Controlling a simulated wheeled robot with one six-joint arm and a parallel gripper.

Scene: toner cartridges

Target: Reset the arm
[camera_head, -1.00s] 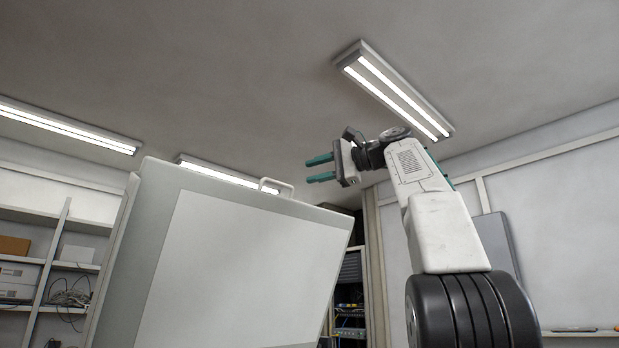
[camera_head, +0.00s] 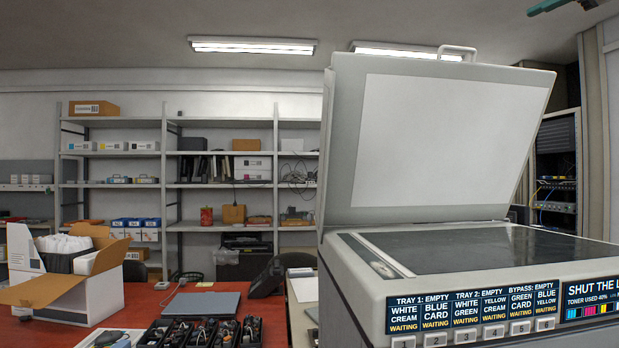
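Only a small part of my gripper (camera_head: 550,5) shows, at the top right edge of the head view. A teal finger points left there, high above the copier's right side. The rest of the gripper and the arm is cut off by the frame, so I cannot tell how far the fingers are apart. Nothing is seen held in the visible part.
A large copier (camera_head: 365,318) with its lid (camera_head: 440,145) raised fills the right side. A red table (camera_head: 40,335) at the left bears an open cardboard box (camera_head: 100,300), a closed laptop (camera_head: 201,304) and a black organiser (camera_head: 205,333). Shelves (camera_head: 220,125) line the back wall.

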